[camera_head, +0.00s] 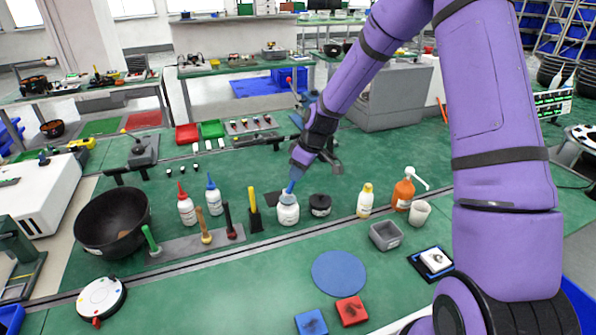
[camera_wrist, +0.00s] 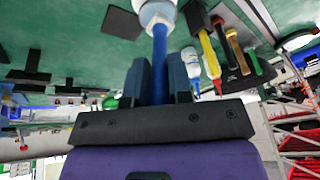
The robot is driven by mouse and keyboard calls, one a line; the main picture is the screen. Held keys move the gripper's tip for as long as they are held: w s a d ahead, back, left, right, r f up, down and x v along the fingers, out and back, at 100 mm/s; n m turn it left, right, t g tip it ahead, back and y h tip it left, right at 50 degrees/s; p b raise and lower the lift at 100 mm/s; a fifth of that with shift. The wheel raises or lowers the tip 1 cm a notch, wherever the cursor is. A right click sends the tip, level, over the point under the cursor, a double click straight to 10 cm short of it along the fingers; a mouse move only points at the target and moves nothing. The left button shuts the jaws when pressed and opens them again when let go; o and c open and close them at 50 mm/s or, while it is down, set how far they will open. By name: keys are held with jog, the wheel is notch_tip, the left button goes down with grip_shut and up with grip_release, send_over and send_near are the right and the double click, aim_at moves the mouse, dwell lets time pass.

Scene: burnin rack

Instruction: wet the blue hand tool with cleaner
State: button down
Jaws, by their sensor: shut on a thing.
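My gripper (camera_head: 298,170) is shut on the blue hand tool (camera_head: 291,187), which points down. In the wrist view the tool (camera_wrist: 160,55) stands between the two dark fingers (camera_wrist: 160,82). The bottle also shows in the wrist view (camera_wrist: 155,12). The tool's tip is hidden at the bottle's mouth, so I cannot tell how deep it is. I cannot read the label.
A round black container (camera_head: 320,205) stands just right of the bottle. A yellow-handled tool (camera_head: 253,207) stands in a black holder to the left. Two more bottles (camera_head: 187,208) (camera_head: 214,197) and a grey tool rack (camera_head: 190,245) are further left. An orange pump bottle (camera_head: 403,193) stands right.

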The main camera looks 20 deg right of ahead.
jog(key=shift+f, duration=0.9)
dwell(0.8)
dwell(0.5)
jog(key=shift+r, duration=3.55)
